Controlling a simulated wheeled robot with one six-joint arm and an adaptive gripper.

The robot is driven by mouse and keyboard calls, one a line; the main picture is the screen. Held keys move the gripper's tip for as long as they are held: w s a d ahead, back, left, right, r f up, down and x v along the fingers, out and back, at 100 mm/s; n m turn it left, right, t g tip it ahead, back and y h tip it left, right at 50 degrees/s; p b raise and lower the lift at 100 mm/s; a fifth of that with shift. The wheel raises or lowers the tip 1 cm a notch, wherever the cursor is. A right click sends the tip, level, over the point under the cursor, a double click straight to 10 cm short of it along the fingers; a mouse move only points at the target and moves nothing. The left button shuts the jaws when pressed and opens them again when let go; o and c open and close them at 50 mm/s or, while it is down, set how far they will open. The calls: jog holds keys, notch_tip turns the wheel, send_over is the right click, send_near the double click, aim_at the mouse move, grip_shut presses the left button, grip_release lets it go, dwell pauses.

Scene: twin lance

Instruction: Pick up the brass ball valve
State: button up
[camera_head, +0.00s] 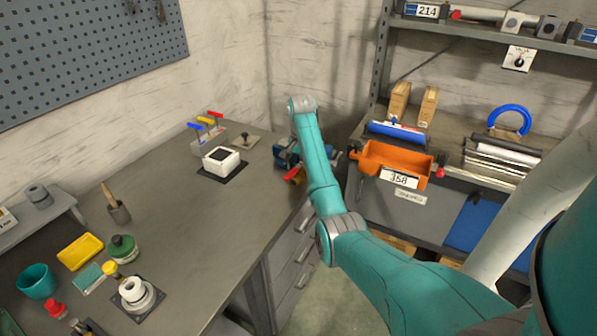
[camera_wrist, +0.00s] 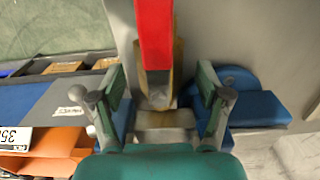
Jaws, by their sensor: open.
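The brass ball valve (camera_wrist: 157,88) has a long red lever (camera_wrist: 154,35). In the wrist view its brass body lies between the two fingers of my gripper (camera_wrist: 157,95), which is open, with a visible gap on each side. A grey metal piece shows just below the body. In the head view a red and brass part (camera_head: 293,175) shows at the blue vise (camera_head: 282,155) on the bench's far right corner, partly behind my arm. My gripper's fingers are hidden by my arm there.
Blue vise parts (camera_wrist: 255,108) flank the valve in the wrist view. An orange bin (camera_head: 378,160) stands on the unit to the right. A white box (camera_head: 221,160) and coloured-handled valves (camera_head: 207,130) stand left of the vise. The bench middle (camera_head: 200,225) is clear.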

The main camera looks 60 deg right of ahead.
jog(key=shift+a+f, duration=0.1)
jog(key=shift+f, duration=0.2)
grip_shut()
jog(key=shift+r, duration=0.15)
